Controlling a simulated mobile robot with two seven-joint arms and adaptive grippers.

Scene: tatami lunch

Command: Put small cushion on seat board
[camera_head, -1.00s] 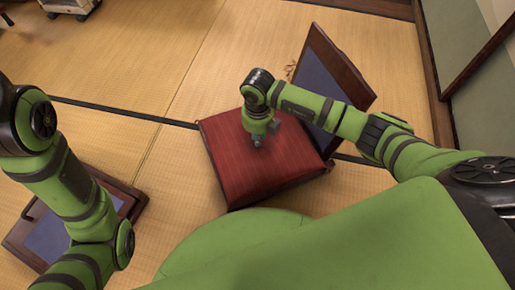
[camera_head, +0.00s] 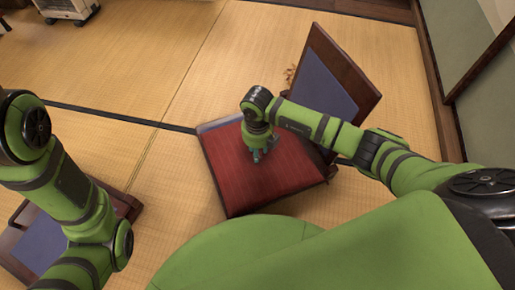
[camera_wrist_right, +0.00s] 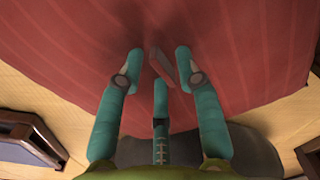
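The small cushion (camera_head: 250,181), red and square, lies on the seat board (camera_head: 218,124) of a legless floor chair in the head view. A blue-grey strip of the board shows along the cushion's far edge. The chair's dark backrest (camera_head: 357,63) rises at the right. My right gripper (camera_head: 258,155) is low over the cushion's middle. In the right wrist view its teal fingers are spread apart, with a small red tab (camera_wrist_right: 161,67) of the cushion standing between them. The left arm comes in from the left, but its gripper is out of view.
A second floor chair (camera_head: 37,243) with a blue-grey seat is at the lower left, partly behind my left arm. Open tatami (camera_head: 130,60) lies beyond the chairs. A white appliance (camera_head: 68,9) stands far left. A wall with wooden trim is at the right.

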